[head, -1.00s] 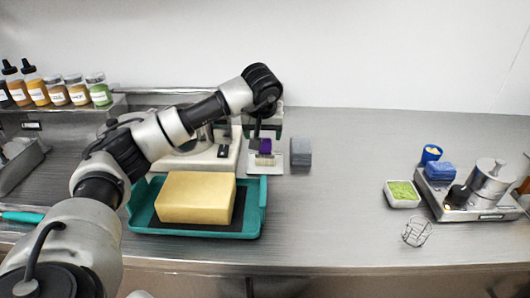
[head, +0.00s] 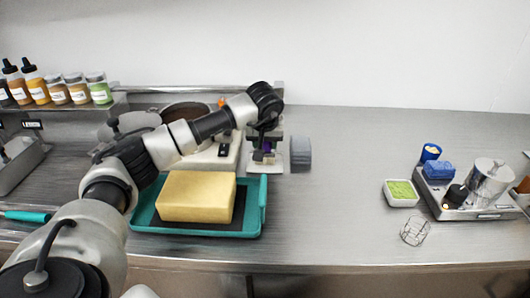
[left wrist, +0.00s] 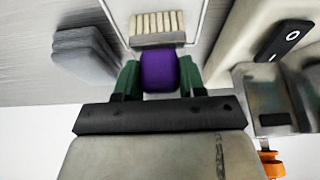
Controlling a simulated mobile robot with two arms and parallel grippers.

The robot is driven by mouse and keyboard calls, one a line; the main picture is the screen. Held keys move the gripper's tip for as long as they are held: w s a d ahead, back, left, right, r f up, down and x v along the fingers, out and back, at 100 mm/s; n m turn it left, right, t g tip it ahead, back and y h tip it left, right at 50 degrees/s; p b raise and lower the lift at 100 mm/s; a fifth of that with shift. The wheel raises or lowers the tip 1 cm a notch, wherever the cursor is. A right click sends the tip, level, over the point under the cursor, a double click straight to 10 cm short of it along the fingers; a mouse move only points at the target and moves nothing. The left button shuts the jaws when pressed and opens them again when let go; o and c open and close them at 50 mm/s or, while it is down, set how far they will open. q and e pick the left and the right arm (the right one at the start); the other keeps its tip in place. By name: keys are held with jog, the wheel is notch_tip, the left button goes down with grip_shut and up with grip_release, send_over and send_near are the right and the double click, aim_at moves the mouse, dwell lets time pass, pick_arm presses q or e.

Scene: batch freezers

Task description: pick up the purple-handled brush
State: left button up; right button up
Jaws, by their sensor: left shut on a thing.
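The purple-handled brush (left wrist: 159,70) shows in the left wrist view, its purple handle between the two green-sided fingers and its pale bristles pointing away. In the head view only a little purple of the brush (head: 267,147) shows under the gripper. My left gripper (left wrist: 159,78) is shut on the purple handle. In the head view my left gripper (head: 265,146) is low over a light plate behind the teal tray. I cannot tell whether the brush touches the plate. My right gripper is not in view.
A grey stack of pads (head: 300,153) stands close right of the gripper. A teal tray (head: 250,225) with a yellow block (head: 197,196) is in front. A white appliance (head: 213,157) is just left. The counter's middle right is clear up to a white dish (head: 401,203).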

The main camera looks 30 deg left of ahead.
pick_arm(q)
jog(key=shift+c, duration=0.4)
jog(key=shift+r, duration=0.15)
jog(key=shift+r, duration=0.25)
notch_tip(320, 180, up, 4)
jog(key=shift+d+f+b, duration=0.15)
jog(key=shift+b, duration=0.25)
jog(key=s+d+r+b, duration=0.1)
jog(key=s+d+r, duration=0.5)
jog(key=d, duration=0.3)
jog(key=shift+s+d+r, duration=0.15)
jog(key=shift+d+r, duration=0.15)
jog(key=o, duration=0.4)
jog(key=shift+c, duration=1.5)
